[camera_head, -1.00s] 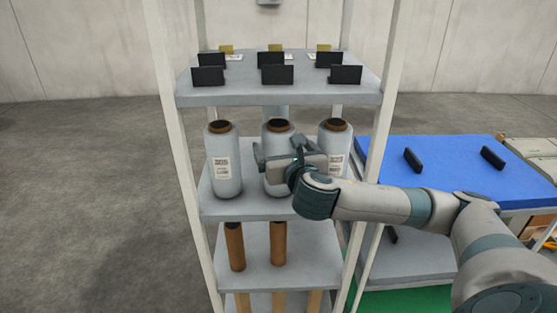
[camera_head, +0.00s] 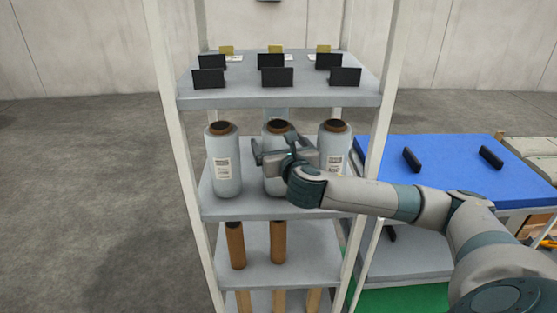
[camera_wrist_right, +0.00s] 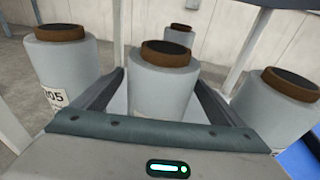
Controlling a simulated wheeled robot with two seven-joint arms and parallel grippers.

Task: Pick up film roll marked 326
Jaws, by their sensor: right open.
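Several film rolls stand upright on the middle shelf (camera_head: 245,207) of the rack. They are pale grey-blue with brown cores. My right gripper (camera_head: 262,154) is at the middle roll (camera_head: 277,184). In the right wrist view, the open fingers (camera_wrist_right: 160,97) reach along both sides of the middle roll (camera_wrist_right: 162,85), with no clear grip on it. The left roll (camera_head: 224,165) bears a white label; the wrist view shows "05" on its label (camera_wrist_right: 57,97). The right roll (camera_head: 334,145) stands beside my wrist. The middle roll's label is hidden, and no 326 is readable. My left gripper is not in view.
Another roll (camera_wrist_right: 179,35) stands behind the middle one. The upper shelf (camera_head: 235,96) carries several black plates, close above the rolls. White rack posts (camera_head: 382,90) frame the sides. Brown cores (camera_head: 235,246) stand below. A blue-topped table (camera_head: 455,170) is at the right.

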